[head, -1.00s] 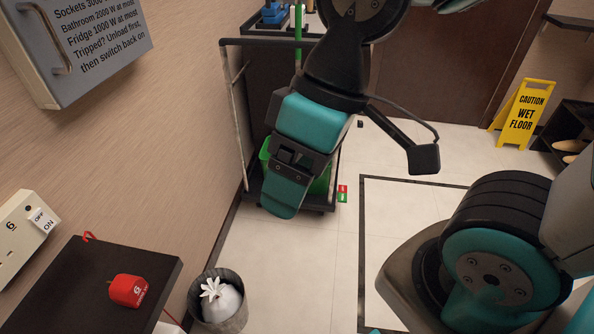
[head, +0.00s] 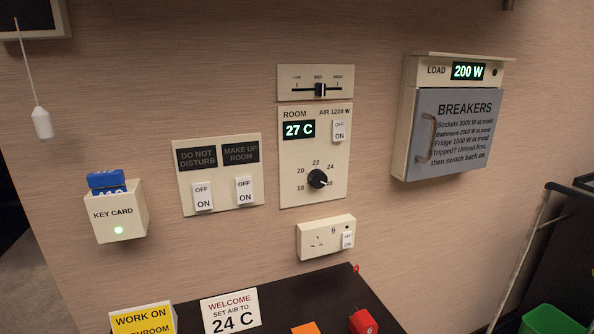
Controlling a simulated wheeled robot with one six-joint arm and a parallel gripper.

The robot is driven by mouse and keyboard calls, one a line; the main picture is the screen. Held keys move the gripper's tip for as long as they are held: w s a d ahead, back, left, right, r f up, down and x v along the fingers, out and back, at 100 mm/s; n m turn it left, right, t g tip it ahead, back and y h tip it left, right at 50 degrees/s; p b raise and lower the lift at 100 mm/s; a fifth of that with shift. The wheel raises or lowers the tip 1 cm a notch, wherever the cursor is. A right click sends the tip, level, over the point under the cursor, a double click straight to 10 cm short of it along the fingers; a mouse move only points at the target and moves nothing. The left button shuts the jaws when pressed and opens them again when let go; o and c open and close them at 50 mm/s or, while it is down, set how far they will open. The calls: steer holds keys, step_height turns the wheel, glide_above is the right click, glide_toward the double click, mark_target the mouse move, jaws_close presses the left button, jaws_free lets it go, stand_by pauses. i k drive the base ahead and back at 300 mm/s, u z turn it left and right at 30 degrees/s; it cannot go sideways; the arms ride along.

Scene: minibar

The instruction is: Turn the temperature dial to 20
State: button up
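The temperature dial (head: 317,178) is a black round knob on the cream room panel (head: 290,190) on the wall. Numbers from 18 to 26 ring it, with 20 at its upper left. Its white mark appears to point to the lower right, toward 26. The green display (head: 299,130) above it reads 27 C. An OFF/ON air switch (head: 339,131), labelled AIR 1200 W, sits at the panel's upper right. My gripper is not in this view.
A fan slider (head: 318,89) sits above the panel, a socket (head: 326,238) below. The breaker box (head: 440,130) juts out at right, its load display reading 200 W. A dark shelf (head: 280,300) below holds a welcome card (head: 231,312) saying 24 C and a red plug (head: 363,322).

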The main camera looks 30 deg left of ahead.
mark_target(317, 178)
steer(key=u, duration=0.6)
steer(key=i, duration=0.3)
steer(key=u, duration=0.5)
